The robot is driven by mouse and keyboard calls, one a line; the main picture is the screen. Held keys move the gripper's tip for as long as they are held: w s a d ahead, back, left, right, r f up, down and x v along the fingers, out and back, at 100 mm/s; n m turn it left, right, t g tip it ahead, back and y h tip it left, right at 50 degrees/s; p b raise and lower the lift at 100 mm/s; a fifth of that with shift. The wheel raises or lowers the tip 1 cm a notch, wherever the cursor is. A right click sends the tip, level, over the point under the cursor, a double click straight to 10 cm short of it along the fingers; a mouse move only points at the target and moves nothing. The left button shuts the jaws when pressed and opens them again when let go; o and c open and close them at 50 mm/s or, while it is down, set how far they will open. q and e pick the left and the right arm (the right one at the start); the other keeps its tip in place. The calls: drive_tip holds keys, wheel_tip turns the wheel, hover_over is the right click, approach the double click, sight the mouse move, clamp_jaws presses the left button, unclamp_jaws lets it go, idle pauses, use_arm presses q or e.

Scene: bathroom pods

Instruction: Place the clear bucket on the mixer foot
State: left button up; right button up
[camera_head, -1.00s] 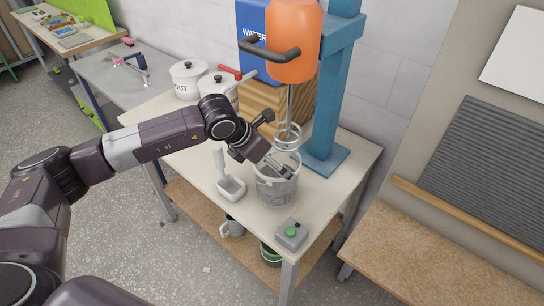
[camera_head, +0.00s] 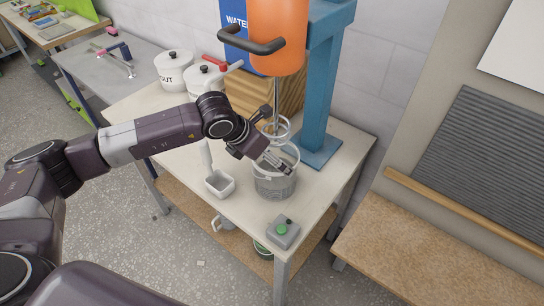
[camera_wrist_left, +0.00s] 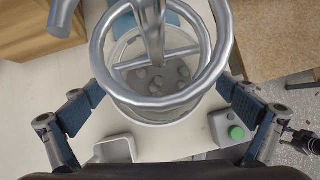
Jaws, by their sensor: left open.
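The clear bucket (camera_head: 274,187) stands on the workbench, in front and to the left of the blue mixer foot (camera_head: 322,153). Grey lumps show inside the bucket in the left wrist view (camera_wrist_left: 150,115). My left gripper (camera_head: 272,162) is at the bucket's upper part. In the wrist view its open fingers (camera_wrist_left: 158,90) lie on either side of the bucket, with small gaps visible. The mixer's metal whisk (camera_head: 275,127) hangs above and behind the bucket and covers much of it in the wrist view. My right gripper is not in view.
A white scoop or tray (camera_head: 220,184) lies left of the bucket. A grey button box (camera_head: 283,233) sits at the bench's front corner. The orange mixer head (camera_head: 277,38) hangs above. White pots (camera_head: 174,70) stand at the back left.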

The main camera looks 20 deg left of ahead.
use_arm(q)
drive_tip(key=b+v, duration=0.3)
drive_tip(key=v, duration=0.8)
drive_tip(key=shift+s+r, duration=0.15)
drive_tip(key=shift+r, duration=0.1)
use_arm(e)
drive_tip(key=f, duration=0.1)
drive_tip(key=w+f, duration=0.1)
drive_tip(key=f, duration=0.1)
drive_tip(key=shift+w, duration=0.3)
use_arm(q)
drive_tip(key=shift+a, duration=0.1)
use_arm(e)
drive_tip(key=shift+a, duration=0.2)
use_arm(q)
drive_tip(key=shift+s, duration=0.1)
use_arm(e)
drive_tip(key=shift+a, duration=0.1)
